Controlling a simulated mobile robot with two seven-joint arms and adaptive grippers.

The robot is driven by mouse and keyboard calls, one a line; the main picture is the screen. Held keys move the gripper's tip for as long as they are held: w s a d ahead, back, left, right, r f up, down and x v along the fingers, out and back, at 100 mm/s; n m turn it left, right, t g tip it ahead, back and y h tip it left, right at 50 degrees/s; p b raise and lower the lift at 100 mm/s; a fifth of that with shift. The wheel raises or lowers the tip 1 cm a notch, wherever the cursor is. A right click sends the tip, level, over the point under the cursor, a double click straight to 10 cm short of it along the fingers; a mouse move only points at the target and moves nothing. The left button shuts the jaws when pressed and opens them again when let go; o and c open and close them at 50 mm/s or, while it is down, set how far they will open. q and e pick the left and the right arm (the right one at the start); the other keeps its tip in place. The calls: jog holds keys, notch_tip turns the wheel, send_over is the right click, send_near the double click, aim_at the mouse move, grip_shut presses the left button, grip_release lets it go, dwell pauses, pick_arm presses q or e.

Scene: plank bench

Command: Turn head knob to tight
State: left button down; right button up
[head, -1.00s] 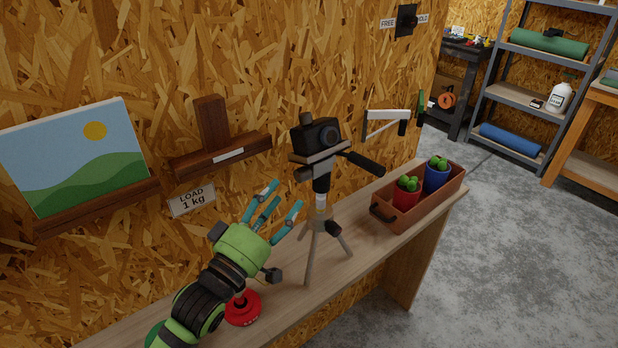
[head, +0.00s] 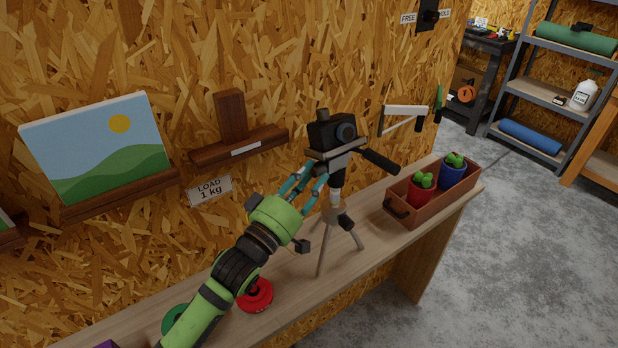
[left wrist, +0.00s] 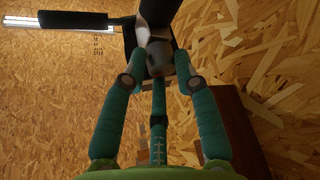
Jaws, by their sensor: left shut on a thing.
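The tripod (head: 320,255) stands upright on the plank bench (head: 380,225), with a black camera (head: 332,131) on its head and a black pan handle (head: 381,162) pointing right. My left gripper (head: 311,174) reaches the left side of the tripod head, just below the camera plate. In the left wrist view its three teal fingers (left wrist: 160,70) close around a rounded grey knob (left wrist: 158,52) under the dark head. In the head view the fingers hide this knob, and no tight marking on it is readable. My right gripper is not in view.
A brown planter box (head: 432,202) with potted cacti stands right of the tripod. A red round object (head: 256,296) and a green one (head: 176,318) lie near my left arm.

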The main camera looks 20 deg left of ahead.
pick_arm(q)
jog(key=shift+a+m+h, duration=0.1)
jog(key=shift+m+h, duration=0.2)
jog(key=shift+m, duration=0.1)
dwell(0.3)
jog(key=shift+w+f+m+h+b, duration=0.1)
jog(key=shift+f+m+h+b, duration=0.1)
jog(key=shift+m+b, duration=0.35)
jog(key=shift+f+m+h+b, duration=0.1)
jog(key=shift+m+h+b, duration=0.1)
jog(key=shift+m+b, duration=0.3)
jog(key=m+h+b, duration=0.1)
jog(key=m, duration=0.1)
jog(key=m+h+b, duration=0.1)
jog(key=m, duration=0.2)
jog(key=shift+a+h, duration=0.15)
jog(key=shift+h, duration=0.25)
jog(key=m+h+b, duration=0.1)
jog(key=m, duration=0.2)
jog(key=m+g+h+b, duration=0.1)
jog(key=m+h, duration=0.1)
jog(key=m, duration=0.1)
jog(key=shift+w+a+r+g+b, duration=0.2)
jog(key=shift+g+b, duration=0.1)
jog(key=shift+b, duration=0.1)
jog(key=shift+r+m+g+h+b, duration=0.1)
jog(key=shift+m+g+h+b, duration=0.5)
jog(key=shift+m, duration=1.05)
jog(key=shift+h, duration=0.3)
jog(key=shift+r, duration=0.1)
